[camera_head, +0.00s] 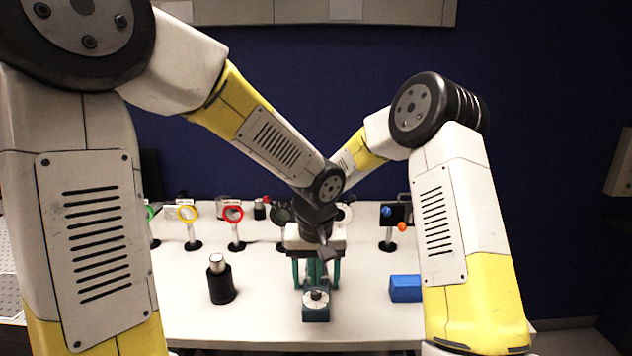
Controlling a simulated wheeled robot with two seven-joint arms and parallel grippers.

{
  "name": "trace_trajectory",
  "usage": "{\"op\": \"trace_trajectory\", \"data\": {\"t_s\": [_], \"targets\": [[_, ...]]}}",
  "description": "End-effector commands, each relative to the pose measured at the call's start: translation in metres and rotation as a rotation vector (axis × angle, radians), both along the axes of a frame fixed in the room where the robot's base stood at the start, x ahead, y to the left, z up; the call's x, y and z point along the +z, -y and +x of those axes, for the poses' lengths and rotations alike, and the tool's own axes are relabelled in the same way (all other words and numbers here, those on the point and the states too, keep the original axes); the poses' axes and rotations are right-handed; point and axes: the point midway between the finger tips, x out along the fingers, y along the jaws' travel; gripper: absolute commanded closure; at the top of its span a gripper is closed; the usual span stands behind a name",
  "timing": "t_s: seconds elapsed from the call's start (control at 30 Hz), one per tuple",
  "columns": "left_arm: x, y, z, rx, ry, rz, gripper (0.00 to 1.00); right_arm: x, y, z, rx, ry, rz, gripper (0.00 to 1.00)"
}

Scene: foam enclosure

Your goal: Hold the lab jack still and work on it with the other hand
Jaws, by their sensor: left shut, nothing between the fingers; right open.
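The lab jack (294,243) stands at the middle of the table, with a pale top plate and teal sides. My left gripper (327,252) is shut and empty, pointing down in front of the jack's top plate. Whether it touches the jack cannot be told. My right arm reaches in from the right behind my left wrist, and its gripper is hidden there. A small teal block with a round silver and black top (316,308) sits just in front of the jack; whether it is part of the jack is unclear.
A black cylinder with a silver top (221,284) stands left of the jack, and a blue block (405,288) lies to the right. The front left of the table (260,325) is clear.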

Motion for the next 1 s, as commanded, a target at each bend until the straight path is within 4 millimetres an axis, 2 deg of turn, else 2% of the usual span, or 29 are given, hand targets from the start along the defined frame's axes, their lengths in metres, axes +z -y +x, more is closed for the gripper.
{"op": "trace_trajectory", "data": {"t_s": [0.17, 0.53, 0.77, 0.87, 1.0], "targets": [[0.000, 0.000, 0.000, 0.000, 0.000, 0.000, 1.00, 0.018, 0.000, 0.001, -0.001, 0.004, 0.001, 0.17], [0.000, 0.000, 0.000, 0.000, 0.000, 0.000, 1.00, 0.094, 0.000, 0.001, 0.000, 0.004, 0.001, 0.17], [0.001, -0.001, 0.000, 0.000, 0.001, 0.000, 1.00, 0.118, 0.000, 0.000, 0.001, 0.003, 0.001, 0.17], [0.007, -0.008, -0.002, 0.002, 0.009, 0.000, 1.00, 0.131, 0.007, -0.005, 0.004, 0.018, 0.003, 0.17], [0.028, -0.032, -0.009, 0.006, 0.036, -0.007, 1.00, 0.164, 0.030, -0.027, 0.018, 0.077, 0.012, 0.17]]}}
